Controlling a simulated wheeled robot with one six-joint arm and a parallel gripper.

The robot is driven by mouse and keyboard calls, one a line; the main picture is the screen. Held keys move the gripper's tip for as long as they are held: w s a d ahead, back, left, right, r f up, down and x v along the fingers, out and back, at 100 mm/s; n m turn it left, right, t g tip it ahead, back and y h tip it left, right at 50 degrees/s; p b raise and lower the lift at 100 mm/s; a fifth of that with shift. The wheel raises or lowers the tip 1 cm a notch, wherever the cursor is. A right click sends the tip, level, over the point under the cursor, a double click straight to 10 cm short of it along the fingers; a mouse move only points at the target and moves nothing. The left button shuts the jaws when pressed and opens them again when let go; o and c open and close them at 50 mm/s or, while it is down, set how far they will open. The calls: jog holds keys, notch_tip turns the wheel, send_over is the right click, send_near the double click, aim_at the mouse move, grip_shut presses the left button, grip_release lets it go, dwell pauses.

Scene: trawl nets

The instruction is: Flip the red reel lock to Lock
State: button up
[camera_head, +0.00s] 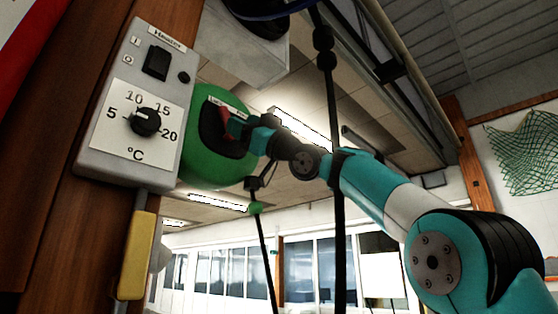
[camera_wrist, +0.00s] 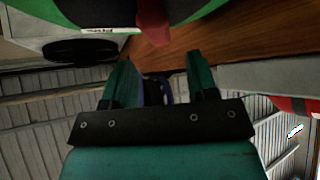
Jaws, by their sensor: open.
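The red reel lock (camera_head: 224,116) is a small red lever on the dark face of the green reel (camera_head: 205,158) in the head view. A white label (camera_head: 229,106) lies beside it, partly hidden, its words too small to read surely. In the wrist view the red lever (camera_wrist: 153,24) hangs at the top, ahead of the space between my fingers. My gripper (camera_wrist: 162,78) is open, with nothing between its fingertips. In the head view my gripper (camera_head: 236,126) is close to the lever and partly covers it; I cannot tell whether they touch.
A grey control box (camera_head: 140,105) with a black dial and switch is on the wooden post at left, close to the reel. A yellow handle (camera_head: 137,255) hangs below it. A dark rope (camera_head: 334,130) runs down across the view by my arm.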

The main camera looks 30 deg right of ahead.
jog(key=b+v, duration=0.6)
jog(key=v, duration=0.5)
jog(key=shift+s+f, duration=0.15)
jog(key=shift+f, duration=0.05)
jog(key=shift+d, duration=0.1)
